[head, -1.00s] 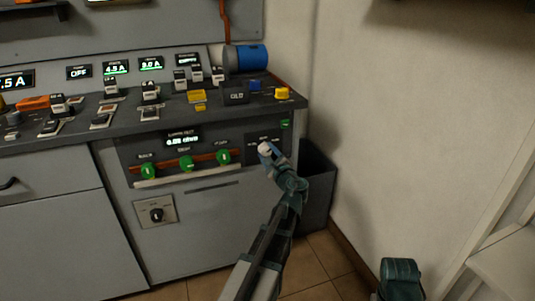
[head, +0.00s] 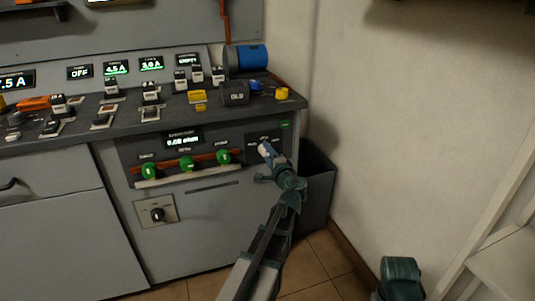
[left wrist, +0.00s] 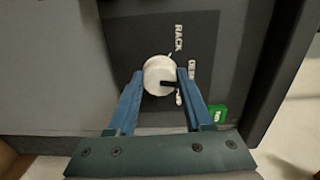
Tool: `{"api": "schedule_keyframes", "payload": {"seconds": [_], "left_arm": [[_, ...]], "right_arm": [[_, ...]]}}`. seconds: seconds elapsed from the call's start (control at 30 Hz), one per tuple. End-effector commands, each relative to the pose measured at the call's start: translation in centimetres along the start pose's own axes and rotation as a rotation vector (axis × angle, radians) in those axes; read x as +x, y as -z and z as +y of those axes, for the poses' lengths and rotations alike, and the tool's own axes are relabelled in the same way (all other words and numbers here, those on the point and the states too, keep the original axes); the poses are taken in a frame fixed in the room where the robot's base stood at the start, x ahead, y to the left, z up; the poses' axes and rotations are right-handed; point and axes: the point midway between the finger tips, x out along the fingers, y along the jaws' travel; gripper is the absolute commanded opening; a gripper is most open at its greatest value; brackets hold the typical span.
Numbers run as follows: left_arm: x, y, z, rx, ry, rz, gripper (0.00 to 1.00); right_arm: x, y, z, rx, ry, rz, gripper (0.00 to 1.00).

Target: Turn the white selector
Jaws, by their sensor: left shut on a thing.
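The white selector (head: 265,149) is a round knob on the dark panel at the right end of the bench front. In the left wrist view it shows face-on as a white disc (left wrist: 157,74) with a dark pointer mark toward its right edge, beside small white labels, one reading "RACK". My left gripper (head: 272,156) reaches it from the front and is shut on it. In the left wrist view the two blue fingers (left wrist: 160,85) stand on either side of the knob. Part of the knob is hidden by the gripper in the head view.
A black knob (head: 157,215) is lower left. A dark bin (head: 316,195) stands beside the bench, near the wall. A green tag (left wrist: 218,113) is close to the right finger.

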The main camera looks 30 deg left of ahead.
Motion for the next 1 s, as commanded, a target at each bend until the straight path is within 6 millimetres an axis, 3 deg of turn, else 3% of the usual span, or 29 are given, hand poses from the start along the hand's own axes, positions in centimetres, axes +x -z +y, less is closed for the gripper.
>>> {"api": "schedule_keyframes", "payload": {"seconds": [0.4,0.93,0.97,1.0], "left_arm": [[-0.11,-0.05,0.09,-0.16,-0.006,0.005,0.0],[-0.13,-0.06,0.1,-0.178,-0.007,0.005,0.0],[-0.13,-0.06,0.1,-0.178,-0.007,0.005,0.55],[-0.12,-0.06,0.1,-0.178,-0.007,0.005,0.62]], "right_arm": [[-0.04,0.0,0.0,0.0,0.0,0.0,0.5],[-0.04,0.0,0.0,0.0,0.0,0.0,0.5],[-0.04,0.0,0.0,0.0,0.0,0.0,0.5],[-0.04,0.0,0.0,0.0,0.0,0.0,0.5]]}}
